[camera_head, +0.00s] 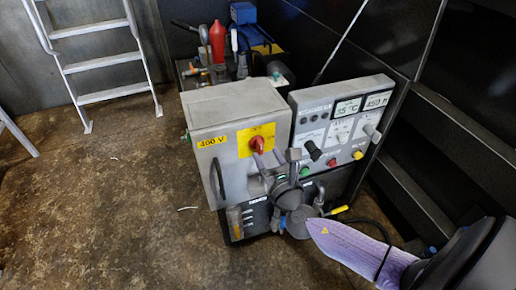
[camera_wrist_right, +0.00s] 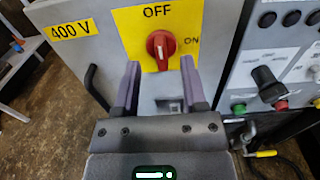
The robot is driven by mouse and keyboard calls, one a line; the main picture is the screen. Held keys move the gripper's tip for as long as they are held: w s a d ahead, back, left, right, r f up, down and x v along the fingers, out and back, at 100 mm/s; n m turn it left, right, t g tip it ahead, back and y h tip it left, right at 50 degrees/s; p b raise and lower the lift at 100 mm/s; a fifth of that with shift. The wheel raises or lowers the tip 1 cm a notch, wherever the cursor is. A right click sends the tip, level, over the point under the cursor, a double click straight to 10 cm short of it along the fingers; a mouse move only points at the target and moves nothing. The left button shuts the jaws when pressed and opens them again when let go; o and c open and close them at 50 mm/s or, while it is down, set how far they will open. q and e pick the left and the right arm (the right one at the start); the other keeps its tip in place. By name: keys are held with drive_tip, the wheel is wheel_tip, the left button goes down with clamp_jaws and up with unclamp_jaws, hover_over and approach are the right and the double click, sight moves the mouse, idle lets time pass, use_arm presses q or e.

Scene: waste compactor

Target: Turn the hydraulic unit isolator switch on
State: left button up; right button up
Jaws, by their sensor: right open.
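The isolator switch (camera_head: 257,144) is a red rotary knob on a yellow plate on the grey box's front. In the right wrist view the knob (camera_wrist_right: 160,45) has its grip upright, with its pale mark toward the OFF label (camera_wrist_right: 157,12); the ON label (camera_wrist_right: 193,42) is to its right. My right gripper (camera_head: 269,157) is in front of the box, just below and to the right of the knob in the head view. In the wrist view its two purple fingers (camera_wrist_right: 160,66) are open and empty, one on either side below the knob, apart from it. My left gripper is not in view.
The grey box (camera_head: 212,148) carries a 400 V label and a dark handle (camera_head: 216,183). Right of it stands a control panel (camera_head: 345,125) with gauges, knobs and buttons. A red bottle (camera_head: 217,43) and equipment stand behind.

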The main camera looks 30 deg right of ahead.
sight(262, 146)
drive_tip(key=shift+x, duration=1.85)
clamp_jaws()
